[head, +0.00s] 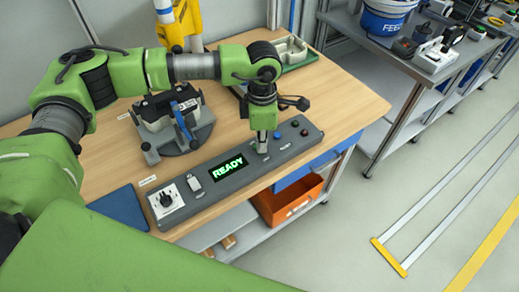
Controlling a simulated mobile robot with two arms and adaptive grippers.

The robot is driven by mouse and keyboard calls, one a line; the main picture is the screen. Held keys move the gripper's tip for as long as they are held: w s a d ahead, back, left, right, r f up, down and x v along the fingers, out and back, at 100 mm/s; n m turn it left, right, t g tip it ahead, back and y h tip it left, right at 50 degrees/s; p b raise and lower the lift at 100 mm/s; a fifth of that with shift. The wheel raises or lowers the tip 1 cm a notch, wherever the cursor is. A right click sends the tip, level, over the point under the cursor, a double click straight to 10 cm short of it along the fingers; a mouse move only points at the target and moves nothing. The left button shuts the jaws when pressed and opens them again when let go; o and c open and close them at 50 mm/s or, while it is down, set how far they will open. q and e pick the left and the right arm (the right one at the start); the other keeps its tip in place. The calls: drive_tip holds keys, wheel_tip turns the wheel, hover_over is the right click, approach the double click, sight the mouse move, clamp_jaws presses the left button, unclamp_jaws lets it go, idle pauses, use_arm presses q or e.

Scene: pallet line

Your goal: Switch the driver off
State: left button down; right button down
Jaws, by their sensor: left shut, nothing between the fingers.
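A grey control box (232,172) lies along the front edge of the wooden bench. Its display (229,168) reads READY in green. A dial (166,199) and a small light-coloured switch (193,183) are at its left end. My left gripper (262,148) points down, shut and empty, at the box just right of the display. It hides the part beneath it, and I cannot tell whether it touches. My right gripper is out of view.
A black-and-grey fixture with a blue handle (183,107) stands behind the box. A dark blue pad (121,207) lies left of it. A green tray (292,55) is at the back. An orange bin (288,202) is below the bench. The bench's right side is clear.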

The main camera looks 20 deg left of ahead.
use_arm(q)
drive_tip(key=shift+f, duration=0.2)
drive_tip(key=shift+r, duration=0.4)
drive_tip(key=shift+r+p, duration=1.4)
drive_tip(key=shift+r, duration=1.8)
drive_tip(key=shift+f, duration=0.1)
